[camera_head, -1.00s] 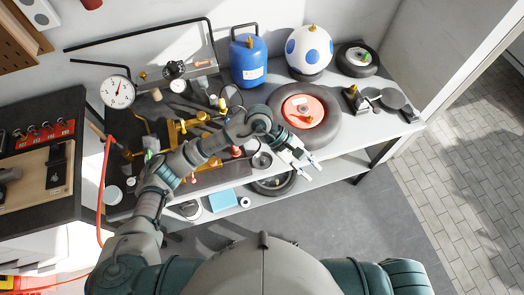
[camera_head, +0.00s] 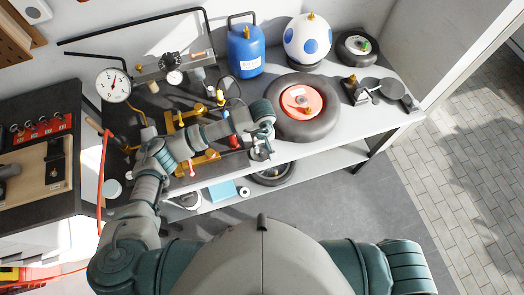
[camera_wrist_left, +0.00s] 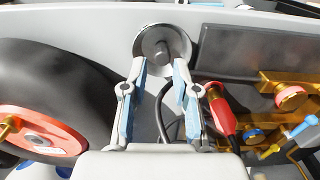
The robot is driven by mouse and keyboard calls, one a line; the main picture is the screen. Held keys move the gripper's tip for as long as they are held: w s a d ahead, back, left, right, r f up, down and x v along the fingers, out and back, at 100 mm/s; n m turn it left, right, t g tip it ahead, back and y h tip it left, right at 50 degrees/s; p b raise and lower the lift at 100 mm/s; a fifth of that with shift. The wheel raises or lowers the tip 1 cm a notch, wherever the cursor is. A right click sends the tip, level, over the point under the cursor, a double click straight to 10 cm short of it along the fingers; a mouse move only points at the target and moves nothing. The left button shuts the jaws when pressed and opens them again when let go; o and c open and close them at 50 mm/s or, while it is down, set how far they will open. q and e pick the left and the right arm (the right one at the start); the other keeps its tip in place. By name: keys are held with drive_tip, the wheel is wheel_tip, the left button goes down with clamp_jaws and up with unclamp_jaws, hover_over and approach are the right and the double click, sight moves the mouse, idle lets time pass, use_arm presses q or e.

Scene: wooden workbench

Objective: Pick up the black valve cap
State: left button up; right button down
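A small dark cylinder (camera_wrist_left: 161,49), which looks like the black valve cap, stands in a round silver dish (camera_wrist_left: 178,37) at the top middle of the left wrist view. My left gripper (camera_wrist_left: 160,72) is open and empty, with one fingertip to each side of the line to the cap. The fingertips overlap the near rim of the dish in that view; I cannot tell their height above it. In the head view the left gripper (camera_head: 261,150) is over the bench's front edge and hides most of the dish. My right gripper is out of view.
A tyre with a red hub (camera_head: 318,128) lies right of the gripper. Brass fittings (camera_head: 190,120) and a red-and-black connector (camera_wrist_left: 222,108) are on its other side. A blue tank (camera_head: 246,50) and a white-blue ball-shaped tank (camera_head: 308,40) stand behind. The lower shelf holds a blue box (camera_head: 222,191).

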sight(261, 150)
use_arm(q)
drive_tip(key=f, duration=0.3)
drive_tip(key=f+p, duration=0.1)
drive_tip(key=f, duration=0.1)
drive_tip(key=shift+w+a+f, duration=0.25)
drive_tip(key=shift+a+f, duration=0.05)
drive_tip(key=shift+a, duration=0.05)
drive_tip(key=shift+d, duration=0.3)
drive_tip(key=c, duration=0.3)
drive_tip(key=shift+a+r, duration=0.1)
drive_tip(key=shift+c, duration=0.2)
